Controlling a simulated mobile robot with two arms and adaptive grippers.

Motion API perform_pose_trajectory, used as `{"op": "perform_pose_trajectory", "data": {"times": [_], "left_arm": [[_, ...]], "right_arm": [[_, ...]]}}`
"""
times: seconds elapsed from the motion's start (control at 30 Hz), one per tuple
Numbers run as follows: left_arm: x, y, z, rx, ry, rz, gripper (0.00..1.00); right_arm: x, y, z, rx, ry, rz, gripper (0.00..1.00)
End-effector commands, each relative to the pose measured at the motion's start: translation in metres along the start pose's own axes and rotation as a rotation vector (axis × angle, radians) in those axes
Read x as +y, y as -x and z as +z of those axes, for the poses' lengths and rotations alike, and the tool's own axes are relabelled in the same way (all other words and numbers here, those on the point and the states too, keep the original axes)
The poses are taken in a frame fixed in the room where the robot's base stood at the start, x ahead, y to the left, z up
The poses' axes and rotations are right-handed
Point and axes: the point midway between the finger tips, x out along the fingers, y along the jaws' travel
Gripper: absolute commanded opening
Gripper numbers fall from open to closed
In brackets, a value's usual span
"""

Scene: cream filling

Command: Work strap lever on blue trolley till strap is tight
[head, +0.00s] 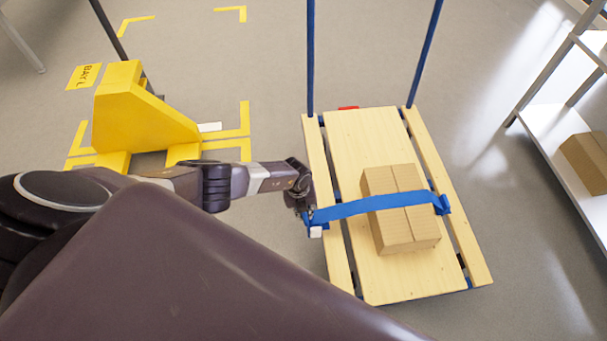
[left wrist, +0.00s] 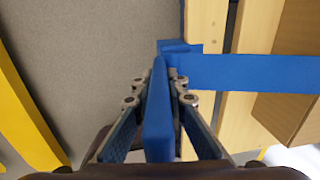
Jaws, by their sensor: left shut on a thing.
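The blue trolley (head: 375,290) has a wooden slatted deck and blue upright posts. A cardboard box (head: 402,228) sits on it with a blue strap (head: 375,204) across its top. My left gripper (head: 310,215) is at the deck's left edge, at the strap's left end. In the left wrist view the fingers of my left gripper (left wrist: 162,90) stand on both sides of a long blue lever (left wrist: 158,115) and are shut on it. The lever meets a blue bracket (left wrist: 180,50) where the strap (left wrist: 260,72) begins. My right gripper is not in view.
A yellow pallet jack (head: 135,115) stands on the floor to the left, by yellow floor markings (head: 247,118). A white shelf (head: 560,150) with another box (head: 590,160) stands at the right. The floor between the trolley and the shelf is clear.

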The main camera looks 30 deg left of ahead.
Motion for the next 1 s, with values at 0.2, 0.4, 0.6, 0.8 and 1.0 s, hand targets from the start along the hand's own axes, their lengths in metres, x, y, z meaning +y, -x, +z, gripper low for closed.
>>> {"op": "perform_pose_trajectory", "data": {"times": [0.2, 0.4, 0.6, 0.8, 1.0], "left_arm": [[0.001, -0.001, -0.001, 0.003, 0.001, 0.002, 0.17], [0.001, -0.001, -0.001, 0.002, 0.001, 0.001, 0.33], [0.001, 0.0, 0.0, 0.001, 0.001, 0.0, 0.33], [0.0, 0.004, 0.001, 0.001, -0.001, -0.002, 0.33], [0.0, 0.018, 0.002, 0.0, -0.001, -0.002, 0.33]], "right_arm": [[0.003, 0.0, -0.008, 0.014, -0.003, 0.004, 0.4], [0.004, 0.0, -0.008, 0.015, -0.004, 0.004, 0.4], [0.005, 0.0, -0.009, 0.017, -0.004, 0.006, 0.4], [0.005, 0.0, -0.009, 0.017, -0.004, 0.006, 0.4], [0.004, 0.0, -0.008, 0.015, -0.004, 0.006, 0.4]]}}
